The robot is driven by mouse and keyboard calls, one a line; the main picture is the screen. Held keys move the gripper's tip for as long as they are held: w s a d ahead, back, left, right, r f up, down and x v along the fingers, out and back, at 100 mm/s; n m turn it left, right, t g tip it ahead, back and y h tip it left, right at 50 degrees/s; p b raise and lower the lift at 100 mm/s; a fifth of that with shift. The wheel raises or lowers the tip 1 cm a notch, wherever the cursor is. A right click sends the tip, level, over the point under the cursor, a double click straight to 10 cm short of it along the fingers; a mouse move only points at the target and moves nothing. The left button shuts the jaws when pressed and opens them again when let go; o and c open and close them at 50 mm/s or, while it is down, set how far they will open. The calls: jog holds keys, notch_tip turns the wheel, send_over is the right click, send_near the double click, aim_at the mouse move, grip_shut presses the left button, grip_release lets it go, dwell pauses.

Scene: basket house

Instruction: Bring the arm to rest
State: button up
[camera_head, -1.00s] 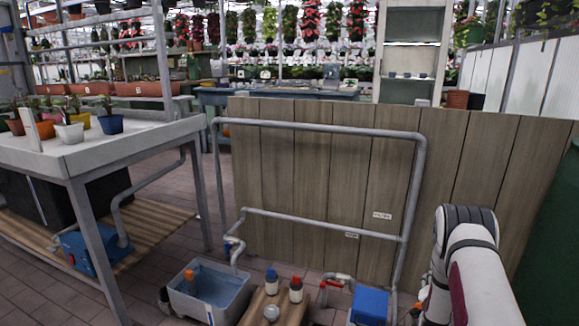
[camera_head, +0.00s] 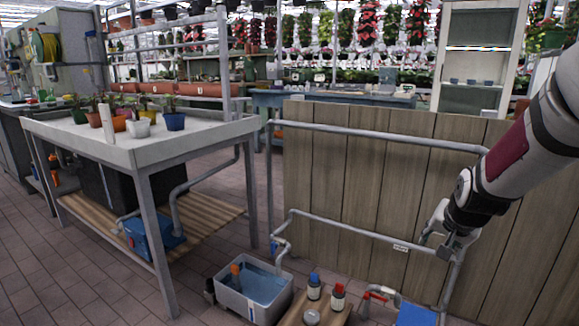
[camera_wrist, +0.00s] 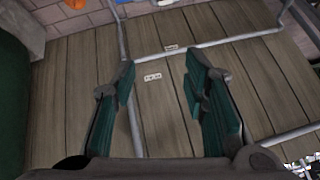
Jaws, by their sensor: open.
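My gripper (camera_head: 447,236) hangs from my raised arm at the right of the head view, in front of the wooden panel and beside the grey pipe frame. In the wrist view its two green-padded fingers (camera_wrist: 165,105) stand wide apart with nothing between them. Behind them show the wooden panel (camera_wrist: 85,80) and its small white labels. I cannot tell from these views how far the fingers are from the panel and the pipe.
A grey pipe frame (camera_head: 380,133) stands before the wooden panel (camera_head: 340,190). A grey tub of water (camera_head: 235,300) and a wooden board with bottles (camera_head: 296,318) are low in front. A white plant table (camera_head: 75,140) stands left. Tiled floor (camera_head: 85,285) is clear at lower left.

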jog(key=s+a+r+n+g+y, duration=0.1)
jog(key=s+a+r, duration=0.2)
jog(key=s+a, duration=0.15)
jog(key=s+a+r+n+g, duration=0.1)
jog(key=s+a+r, duration=0.15)
jog(key=s, duration=0.35)
jog(key=s+a+r+n+g+y, duration=0.1)
jog(key=s+a+n+g, duration=0.2)
jog(key=s, duration=1.2)
jog(key=s+a+r+n+g, duration=0.1)
jog(key=s+a+n+g, duration=0.3)
jog(key=s, duration=1.1)
notch_tip(320, 180, up, 40)
jog(key=a+m+t+p, duration=0.1)
jog(key=t+p, duration=0.5)
jog(key=p, duration=3.2)
jog(key=shift+f, duration=0.15)
